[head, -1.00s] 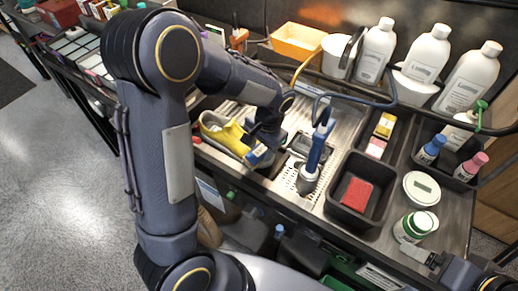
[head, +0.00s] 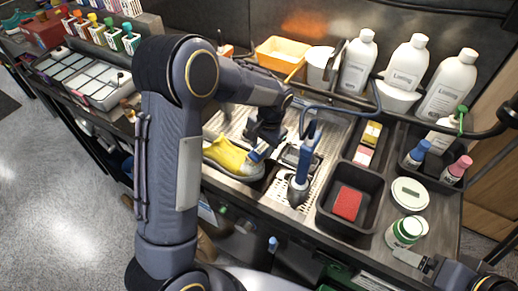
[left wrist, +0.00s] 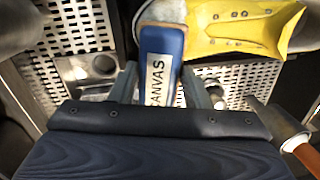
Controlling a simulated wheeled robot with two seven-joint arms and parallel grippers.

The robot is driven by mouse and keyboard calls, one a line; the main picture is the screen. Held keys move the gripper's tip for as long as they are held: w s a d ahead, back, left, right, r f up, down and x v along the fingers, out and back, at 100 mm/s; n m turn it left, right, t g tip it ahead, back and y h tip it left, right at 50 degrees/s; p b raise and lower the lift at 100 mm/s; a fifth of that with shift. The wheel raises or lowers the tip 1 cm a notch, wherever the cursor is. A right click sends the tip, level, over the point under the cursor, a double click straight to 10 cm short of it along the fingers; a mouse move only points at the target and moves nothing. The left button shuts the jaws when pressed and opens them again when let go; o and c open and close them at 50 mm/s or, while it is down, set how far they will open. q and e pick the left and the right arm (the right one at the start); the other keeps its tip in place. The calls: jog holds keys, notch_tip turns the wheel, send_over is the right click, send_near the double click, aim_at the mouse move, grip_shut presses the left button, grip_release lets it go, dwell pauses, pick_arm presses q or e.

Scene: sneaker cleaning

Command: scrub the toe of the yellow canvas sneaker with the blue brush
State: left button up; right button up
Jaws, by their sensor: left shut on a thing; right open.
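The yellow canvas sneaker (head: 228,155) lies on the perforated metal tray, its pale toe pointing right in the head view. Part of it also shows at the top of the left wrist view (left wrist: 235,32). My left gripper (head: 259,151) is at the toe end, shut on the blue brush (left wrist: 162,62), which bears a "CANVAS" label. The brush is beside the sneaker in the wrist view; its bristles are hidden, so I cannot tell if they touch. My right gripper (head: 412,259) is open and empty at the lower right.
A blue-handled tool (head: 304,160) stands upright right of the sneaker. A dark bin holds a red sponge (head: 347,203). My left arm hides part of the bench.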

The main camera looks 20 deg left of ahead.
pick_arm(q)
jog(key=shift+w+f, duration=0.1)
jog(key=shift+f, duration=0.1)
jog(key=shift+s+a+f+b, duration=0.15)
jog(key=shift+s+b, duration=0.15)
jog(key=shift+s, duration=0.35)
jog(key=shift+s+a+r+b, duration=0.1)
jog(key=shift+s+b, duration=0.2)
jog(key=shift+s, duration=0.35)
jog(key=s, duration=0.3)
jog(key=s+b, duration=0.1)
jog(key=s, duration=0.1)
jog(key=shift+s+a, duration=0.2)
jog(key=shift+a, duration=0.15)
jog(key=shift+f, duration=0.1)
notch_tip(320, 180, up, 6)
jog(key=d+p, duration=0.1)
jog(key=p, duration=0.3)
jog(key=shift+s+d, duration=0.15)
jog(key=shift+d, duration=0.1)
